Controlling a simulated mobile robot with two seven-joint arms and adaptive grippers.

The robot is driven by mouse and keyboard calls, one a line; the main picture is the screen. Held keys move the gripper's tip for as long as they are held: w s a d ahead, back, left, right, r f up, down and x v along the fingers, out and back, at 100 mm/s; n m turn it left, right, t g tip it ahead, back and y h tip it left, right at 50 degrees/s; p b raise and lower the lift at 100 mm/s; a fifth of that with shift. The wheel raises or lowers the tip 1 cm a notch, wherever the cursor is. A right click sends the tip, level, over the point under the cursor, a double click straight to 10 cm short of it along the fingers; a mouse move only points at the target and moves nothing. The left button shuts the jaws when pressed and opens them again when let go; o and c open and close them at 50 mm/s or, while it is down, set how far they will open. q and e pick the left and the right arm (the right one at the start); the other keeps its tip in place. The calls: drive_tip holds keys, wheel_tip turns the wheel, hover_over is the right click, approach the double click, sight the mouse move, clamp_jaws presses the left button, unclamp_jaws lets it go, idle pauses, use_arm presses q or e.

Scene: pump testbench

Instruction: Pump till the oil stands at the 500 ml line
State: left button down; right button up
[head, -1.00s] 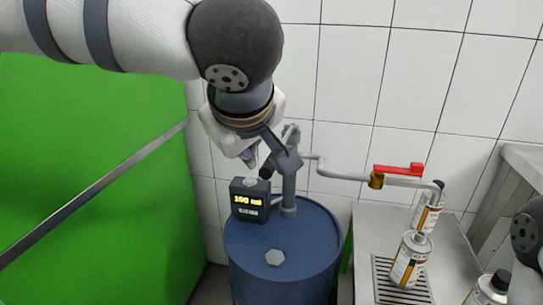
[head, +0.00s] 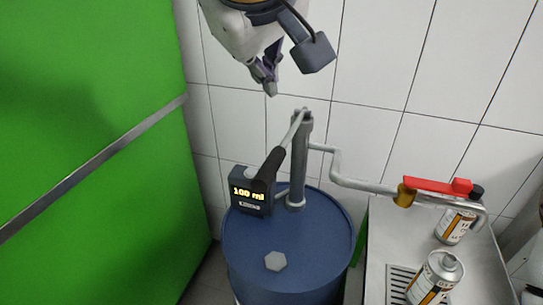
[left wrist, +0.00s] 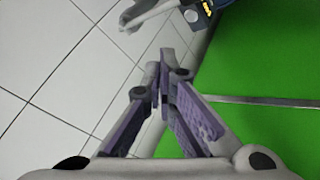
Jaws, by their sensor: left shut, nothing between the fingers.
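The hand pump (head: 297,165) stands on the blue oil drum (head: 320,240). Its lever with a black grip (head: 266,168) slants down to the left, the grip just above the meter. The meter (head: 250,198) reads 100 ml. My left gripper (head: 270,88) is shut and empty, above the lever and apart from it. In the left wrist view its fingertips (left wrist: 166,70) meet, with the lever (left wrist: 150,14) and part of the meter (left wrist: 198,12) beyond them. A can (head: 436,280) stands on the bench near the spout; its oil level cannot be seen. My right gripper is out of view.
The outlet pipe (head: 337,170) runs right to a valve whose red handle (head: 437,187) lies along the pipe. Another can (head: 454,226) stands behind on the steel bench (head: 384,235). A green cabinet (head: 90,150) fills the left side. The tiled wall is close behind.

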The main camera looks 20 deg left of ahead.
sight(266, 161)
use_arm(q)
drive_tip(key=shift+s+f, duration=0.2)
drive_tip(key=shift+f, duration=2)
drive_tip(key=shift+s+f, duration=0.2)
drive_tip(key=shift+f, duration=1.95)
drive_tip(key=shift+f, duration=0.4)
